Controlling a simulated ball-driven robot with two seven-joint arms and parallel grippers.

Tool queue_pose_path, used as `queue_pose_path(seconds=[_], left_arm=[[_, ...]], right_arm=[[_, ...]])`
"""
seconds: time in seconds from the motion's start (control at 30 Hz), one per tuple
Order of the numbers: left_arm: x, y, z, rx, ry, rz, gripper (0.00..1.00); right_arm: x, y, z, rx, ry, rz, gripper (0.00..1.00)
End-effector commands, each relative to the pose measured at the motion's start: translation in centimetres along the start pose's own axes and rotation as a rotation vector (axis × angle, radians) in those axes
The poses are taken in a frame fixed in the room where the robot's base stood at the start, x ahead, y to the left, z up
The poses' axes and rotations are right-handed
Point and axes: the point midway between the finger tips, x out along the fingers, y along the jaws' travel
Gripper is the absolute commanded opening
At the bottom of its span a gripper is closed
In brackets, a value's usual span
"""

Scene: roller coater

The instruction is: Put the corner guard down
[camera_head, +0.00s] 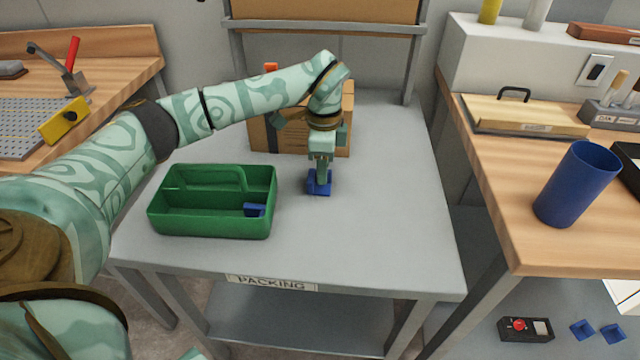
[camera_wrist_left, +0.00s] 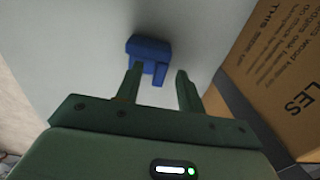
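A blue corner guard (camera_head: 319,187) is at the grey packing table top, right of the green tote (camera_head: 212,222). My left gripper (camera_head: 321,170) points down right above it. In the left wrist view the guard (camera_wrist_left: 148,47) shows just past the fingertips. My left gripper (camera_wrist_left: 160,82) has its fingers apart there, with a gap between the guard and the right finger. The left finger overlaps the guard's edge; I cannot tell whether they touch. Another blue piece (camera_head: 254,210) lies inside the green tote. My right gripper is not in view.
A cardboard box (camera_head: 270,135) stands behind my left gripper and shows at the right in the wrist view (camera_wrist_left: 275,75). The table's right and front parts are clear. A blue cup (camera_head: 577,185) stands on the right wooden bench (camera_head: 500,180).

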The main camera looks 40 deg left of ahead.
Motion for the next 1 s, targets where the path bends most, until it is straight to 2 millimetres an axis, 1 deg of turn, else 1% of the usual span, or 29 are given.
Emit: queue_pose_path(seconds=[0.03, 0.07, 0.27, 0.3, 0.37, 0.4, 0.43, 0.77, 0.87, 0.97, 1.0], left_arm=[[1.2, 0.0, 0.0, 0.0, -0.002, 0.004, 0.38], [1.4, 0.0, 0.0, 0.0, -0.001, 0.003, 0.38], [1.1, 0.0, 0.0, 0.0, 0.001, -0.002, 0.38], [1.1, 0.0, 0.0, 0.0, 0.001, -0.001, 0.33], [1.1, 0.0, 0.0, 0.0, 0.001, -0.001, 0.16], [1.1, 0.0, 0.0, 0.0, 0.001, -0.001, 0.05], [1.1, 0.0, 0.0, 0.0, 0.001, -0.001, 0.0], [0.8, 0.0, 0.0, 0.0, 0.001, -0.001, 0.0], [-0.4, 0.0, 0.0, 0.0, 0.003, -0.004, 0.0], [-2.9, 0.0, 0.0, 0.0, 0.005, -0.008, 0.0], [-3.7, 0.4, -0.4, 0.003, 0.005, -0.007, 0.0]], right_arm=[[0.6, -0.1, 0.2, 0.0, -0.007, -0.003, 0.36], [0.6, -0.1, 0.3, 0.0, -0.008, -0.003, 0.36], [0.5, -0.1, 0.2, 0.0, -0.006, -0.002, 0.36], [0.5, -0.1, 0.2, 0.0, -0.006, -0.002, 0.36], [0.5, -0.1, 0.2, 0.0, -0.006, -0.002, 0.36], [0.5, -0.1, 0.2, 0.0, -0.006, -0.002, 0.36], [0.5, -0.1, 0.2, 0.0, -0.007, -0.002, 0.36], [0.3, 0.0, 0.3, 0.0, -0.006, -0.001, 0.36], [-0.4, 0.2, 0.0, 0.0, 0.001, 0.003, 0.36], [-1.7, 0.4, -0.5, -0.001, 0.017, 0.009, 0.36], [-2.2, 0.5, -0.6, -0.001, 0.022, 0.011, 0.36]])
